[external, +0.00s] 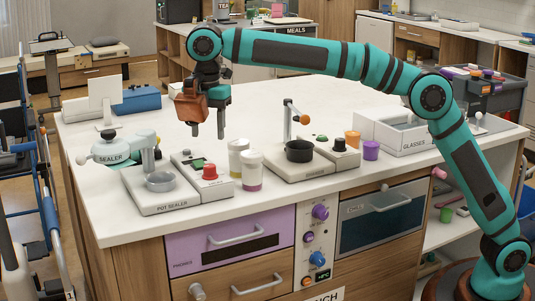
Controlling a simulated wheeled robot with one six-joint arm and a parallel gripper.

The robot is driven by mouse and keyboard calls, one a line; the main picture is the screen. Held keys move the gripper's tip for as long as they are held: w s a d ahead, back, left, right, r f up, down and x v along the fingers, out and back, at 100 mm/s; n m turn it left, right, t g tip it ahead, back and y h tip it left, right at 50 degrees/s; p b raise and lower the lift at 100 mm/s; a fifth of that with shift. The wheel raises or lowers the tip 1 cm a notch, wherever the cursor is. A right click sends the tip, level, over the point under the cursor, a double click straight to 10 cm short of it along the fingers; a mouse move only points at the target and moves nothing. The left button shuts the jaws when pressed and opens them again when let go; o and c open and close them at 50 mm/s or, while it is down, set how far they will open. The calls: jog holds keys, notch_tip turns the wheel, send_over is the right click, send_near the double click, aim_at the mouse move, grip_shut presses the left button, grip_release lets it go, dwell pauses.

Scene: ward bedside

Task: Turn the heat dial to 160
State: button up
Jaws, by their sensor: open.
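My gripper (208,131) points down, open and empty, above the back left of the white worktop. It is above and behind the pot sealer (155,205), apart from it. The pot sealer has a control box with a small green display and a red knob (210,172). A black knob (339,145) sits on a second device to the right. A purple dial (320,212) and a blue dial (317,258) are on the cabinet front. No heat label or 160 mark is readable, so I cannot tell which is the heat dial.
Two lidded jars (251,172) stand just right of the red knob. The second device (297,165) has a black cup and upright post. Orange and purple cups (371,150) and a glasses tray (395,139) stand farther right. The back middle of the worktop is clear.

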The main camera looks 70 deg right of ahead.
aim_at(209, 165)
notch_tip(209, 165, down, 10)
jog(key=shift+r, duration=0.25)
jog(key=shift+c, duration=0.2)
jog(key=c, duration=0.9)
